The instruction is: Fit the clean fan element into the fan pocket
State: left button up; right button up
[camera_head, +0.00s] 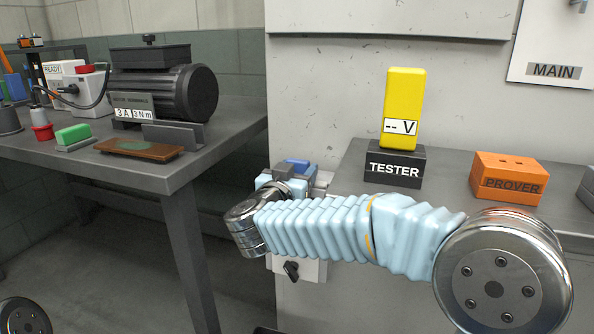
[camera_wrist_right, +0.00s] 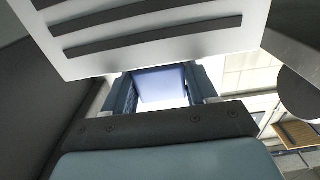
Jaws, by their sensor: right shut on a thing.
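My right gripper (camera_head: 290,178) is largely hidden behind my right arm in the head view, close to the front of the grey cabinet. In the right wrist view my right gripper (camera_wrist_right: 163,88) is shut on a pale blue block (camera_wrist_right: 163,80), seen between the two dark blue fingers. A bit of blue (camera_head: 298,165) shows at the gripper in the head view. I cannot tell if it is the clean fan element. A white panel with dark slots (camera_wrist_right: 150,25) is just beyond the fingers. I cannot make out the fan pocket. My left gripper is out of view.
A yellow tester (camera_head: 404,105) stands in its black holder on the grey shelf (camera_head: 350,180), beside an orange prover block (camera_head: 508,178). A box with a black knob (camera_head: 291,270) is below my arm. The left bench (camera_head: 150,178) carries a motor (camera_head: 165,85) and small parts.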

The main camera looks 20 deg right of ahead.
jog(key=shift+f, duration=0.2)
dwell(0.6)
jog(key=o, duration=1.5)
jog(key=v, duration=1.3)
jog(key=shift+s+a+b, duration=0.3)
